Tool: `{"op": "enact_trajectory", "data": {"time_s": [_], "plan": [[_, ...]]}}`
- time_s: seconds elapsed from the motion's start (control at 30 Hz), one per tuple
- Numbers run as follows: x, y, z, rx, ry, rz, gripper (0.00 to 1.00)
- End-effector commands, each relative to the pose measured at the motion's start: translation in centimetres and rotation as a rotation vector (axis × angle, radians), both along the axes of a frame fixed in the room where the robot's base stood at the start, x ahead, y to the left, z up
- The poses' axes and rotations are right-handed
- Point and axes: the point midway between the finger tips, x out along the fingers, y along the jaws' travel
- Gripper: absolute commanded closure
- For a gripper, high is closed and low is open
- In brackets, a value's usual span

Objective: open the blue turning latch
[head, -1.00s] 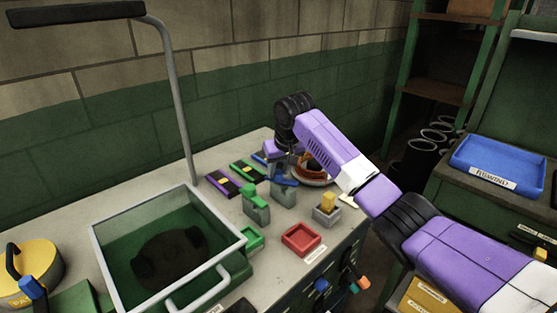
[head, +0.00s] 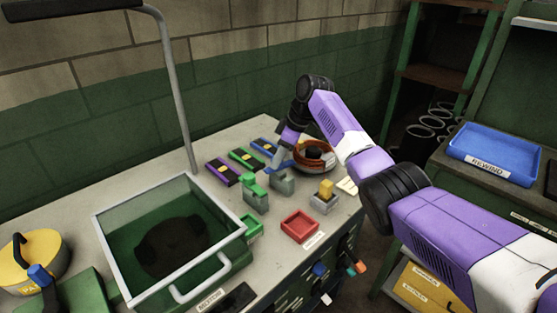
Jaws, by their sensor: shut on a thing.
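The blue turning latch (head: 286,165) is a small blue lever at a grey block (head: 282,184) on the bench top. My gripper (head: 277,159) points down at it and is shut on its blue lever. The fingertips are small in this view and partly cover the lever, so its exact angle is hard to tell. A similar green latch (head: 252,186) stands on its own block just to the left, apart from my gripper.
Flat cases with green and purple edges (head: 223,172) lie behind left. A round orange-rimmed dish (head: 316,154) is close to the right. A yellow block in a grey holder (head: 325,192) and a red tray (head: 299,228) stand in front. A large glass-topped box (head: 170,245) fills the left.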

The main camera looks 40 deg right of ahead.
Motion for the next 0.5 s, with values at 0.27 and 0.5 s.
{"op": "enact_trajectory", "data": {"time_s": [0.27,0.5], "plan": [[0.11,-0.02,-0.18,0.0,0.001,0.164,1.0],[0.15,-0.01,-0.08,0.0,0.0,0.233,1.0]]}}
